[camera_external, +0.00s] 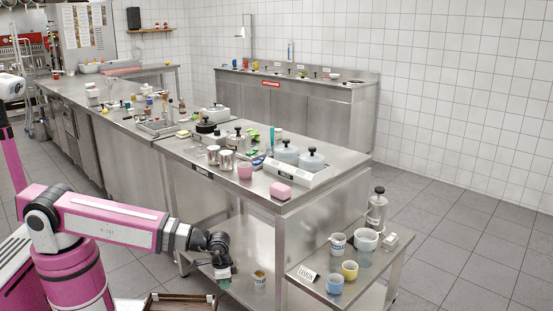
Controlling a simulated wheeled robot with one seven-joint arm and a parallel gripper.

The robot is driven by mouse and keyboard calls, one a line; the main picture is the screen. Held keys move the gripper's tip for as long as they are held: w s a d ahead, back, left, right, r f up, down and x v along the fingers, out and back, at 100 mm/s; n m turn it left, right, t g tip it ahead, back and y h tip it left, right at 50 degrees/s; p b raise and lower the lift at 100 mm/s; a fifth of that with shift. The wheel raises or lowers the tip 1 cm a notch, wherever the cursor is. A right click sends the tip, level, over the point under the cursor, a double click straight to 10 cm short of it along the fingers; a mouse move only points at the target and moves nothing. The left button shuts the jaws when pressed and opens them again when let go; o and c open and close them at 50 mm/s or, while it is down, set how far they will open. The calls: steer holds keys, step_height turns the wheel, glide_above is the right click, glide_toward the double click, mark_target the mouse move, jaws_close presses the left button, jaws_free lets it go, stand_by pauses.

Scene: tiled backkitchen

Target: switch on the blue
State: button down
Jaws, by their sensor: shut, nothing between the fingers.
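My gripper (223,274) hangs pointing down at the end of the pink arm, low in front of the steel table's lower shelf. It is small here, and its fingertips are hard to make out. It looks shut and empty. I cannot make out a clear blue switch. Bluish things in view are a light blue cup (334,285) on the low side shelf, to the right of my gripper and apart from it, and a blue bottle (290,51) at the back counter. Two grey-blue lidded pots (312,161) with black knobs stand in a white holder on the table.
The steel table (235,166) carries cups, a pink block (281,191) and several small items. The right floor is clear.

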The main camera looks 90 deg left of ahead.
steer(key=w+a+r+n+t, duration=0.15)
steer(key=w+r+n, duration=0.3)
steer(key=r, duration=0.65)
steer(key=w+a+r+n, duration=0.3)
steer(key=w+r, duration=0.2)
steer(key=r, duration=0.6)
steer(key=w+a+r+n+t, duration=0.15)
steer(key=w+r+n, duration=0.3)
steer(key=r, duration=0.65)
steer(key=shift+n+g, duration=0.3)
steer(key=shift+n, duration=0.6)
steer(key=a+r, duration=0.1)
steer(key=a, duration=0.1)
steer(key=w+a+r, duration=0.1)
steer(key=a, duration=0.1)
steer(key=a+r, duration=0.2)
steer(key=shift+w+r, duration=0.1)
steer(key=shift+w, duration=0.2)
steer(key=a+r+n, duration=0.4)
steer(key=a, duration=0.5)
step_height(320, 180, up, 7)
steer(key=n+g+y, duration=0.1)
steer(key=n+g, duration=0.1)
steer(key=n, duration=0.5)
glide_above(260, 159)
steer(key=s+d, duration=0.1)
steer(key=shift+s+d, duration=0.1)
steer(key=shift+d, duration=0.1)
steer(key=shift+f, duration=0.1)
